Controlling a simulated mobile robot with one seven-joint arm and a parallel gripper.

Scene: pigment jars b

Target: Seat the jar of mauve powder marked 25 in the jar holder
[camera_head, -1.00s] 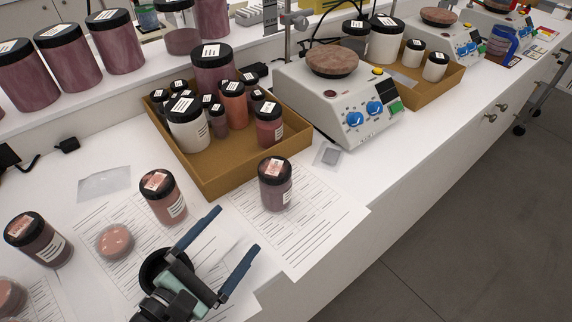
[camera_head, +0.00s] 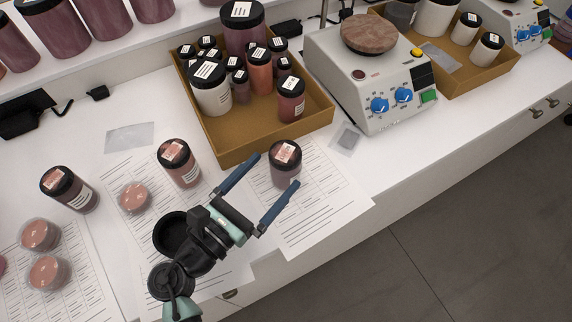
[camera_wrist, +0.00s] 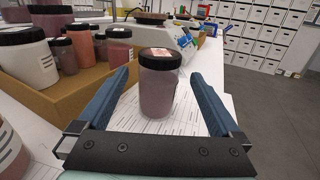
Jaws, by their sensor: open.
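A mauve powder jar (camera_head: 285,172) with a black lid and a pinkish label stands upright on a printed sheet. Its number is too small to read. In the wrist view the jar (camera_wrist: 158,95) is upright, centred between the blue fingers. My gripper (camera_head: 278,170) is open, one fingertip on either side of the jar, with visible gaps and no clear contact. A round black open cup (camera_head: 172,236), which looks like the jar holder, sits on the bench left of my gripper, partly hidden by my wrist. It looks empty.
A tan tray (camera_head: 235,151) of several jars stands just behind. Two similar jars (camera_head: 181,170) (camera_head: 75,195) stand to the left, near pink discs (camera_head: 134,197). A hotplate stirrer (camera_head: 375,80) is at the back right. The bench's front edge (camera_head: 330,228) is close.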

